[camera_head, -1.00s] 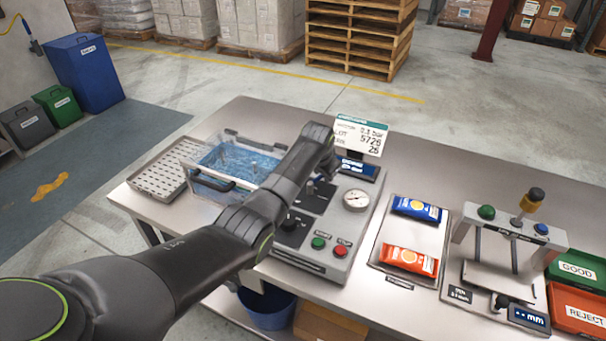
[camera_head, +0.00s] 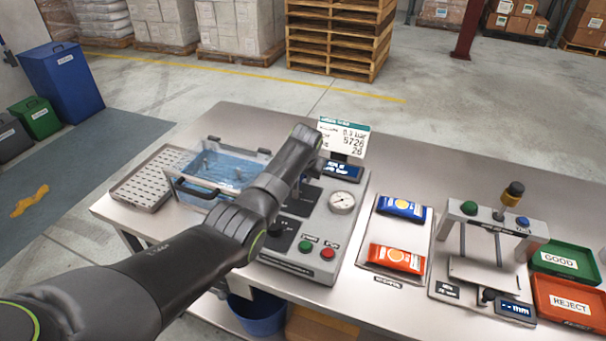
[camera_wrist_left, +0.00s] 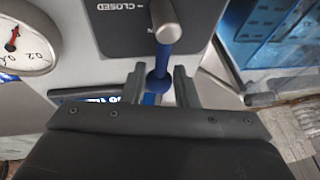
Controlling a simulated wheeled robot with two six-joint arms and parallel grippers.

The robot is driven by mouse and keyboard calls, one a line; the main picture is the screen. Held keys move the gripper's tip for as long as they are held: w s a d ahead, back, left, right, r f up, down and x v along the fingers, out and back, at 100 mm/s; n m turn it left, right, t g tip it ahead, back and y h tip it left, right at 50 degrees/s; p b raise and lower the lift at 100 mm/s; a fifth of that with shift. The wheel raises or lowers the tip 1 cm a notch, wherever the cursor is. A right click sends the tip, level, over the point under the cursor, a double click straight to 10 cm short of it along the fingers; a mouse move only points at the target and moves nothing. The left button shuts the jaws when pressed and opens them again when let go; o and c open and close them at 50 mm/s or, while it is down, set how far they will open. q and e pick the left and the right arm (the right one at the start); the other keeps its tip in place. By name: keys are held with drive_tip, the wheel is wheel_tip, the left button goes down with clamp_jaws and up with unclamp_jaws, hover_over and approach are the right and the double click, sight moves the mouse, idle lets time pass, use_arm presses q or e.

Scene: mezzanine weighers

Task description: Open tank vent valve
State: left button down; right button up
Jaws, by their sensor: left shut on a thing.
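The vent valve's lever, with a blue stem (camera_wrist_left: 164,60) and a grey end, shows in the left wrist view beside a dark plate marked CLOSED (camera_wrist_left: 125,8). My left gripper (camera_wrist_left: 158,84) is shut on the blue part, one finger on each side. The clear tank (camera_head: 180,185) with blue water stands left of the control panel (camera_head: 325,255). A round gauge (camera_head: 342,202) sits on the panel and also shows in the left wrist view (camera_wrist_left: 25,40). My right gripper is out of view.
A perforated tray (camera_head: 145,182) lies left of the tank. To the right are a tray with a blue packet (camera_head: 402,208) and an orange packet (camera_head: 397,259), a grey fixture (camera_head: 490,225), a green GOOD bin (camera_head: 562,262) and a red REJECT bin (camera_head: 572,300).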

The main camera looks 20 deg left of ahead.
use_arm(q)
drive_tip(key=c, duration=1.2)
unclamp_jaws()
drive_tip(key=shift+a, duration=0.1)
drive_tip(key=shift+o, duration=0.2)
drive_tip(key=shift+r, duration=0.1)
drive_tip(key=shift+s+r, duration=0.2)
drive_tip(key=shift+r, duration=0.3)
drive_tip(key=b+v, duration=0.2)
drive_tip(key=v, duration=1.4)
drive_tip(key=shift+s, duration=0.15)
